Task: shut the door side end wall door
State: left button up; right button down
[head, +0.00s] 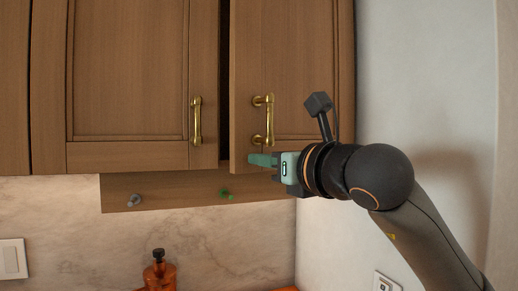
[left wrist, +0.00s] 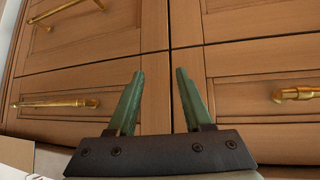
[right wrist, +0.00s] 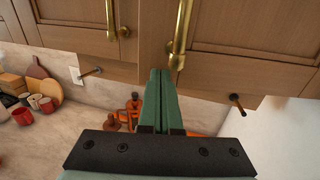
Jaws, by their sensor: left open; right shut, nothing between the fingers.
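The right-hand wall cabinet door (head: 290,70) has a brass handle (head: 263,120) and stands slightly ajar, with a dark gap along its left edge. My right gripper (head: 262,160) is shut and empty at the lower left part of this door, just below the handle. In the right wrist view its closed fingers (right wrist: 161,88) point up toward the door's lower edge, near the brass handle (right wrist: 181,35); I cannot tell whether they touch. My left gripper (left wrist: 155,85) is open and empty, facing wooden fronts with brass handles. It is not in the head view.
The neighbouring cabinet door (head: 130,70) on the left looks shut. An amber bottle (head: 159,272) stands below. A plain wall (head: 425,80) bounds the right side. Red mugs (right wrist: 47,105) stand on the counter.

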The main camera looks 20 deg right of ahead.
aim_at(240, 156)
jog(key=shift+w+a, duration=0.15)
jog(key=shift+w, duration=0.4)
jog(key=x, duration=0.7)
jog(key=shift+w, duration=0.2)
jog(key=shift+s, duration=0.1)
jog(key=shift+f, duration=0.1)
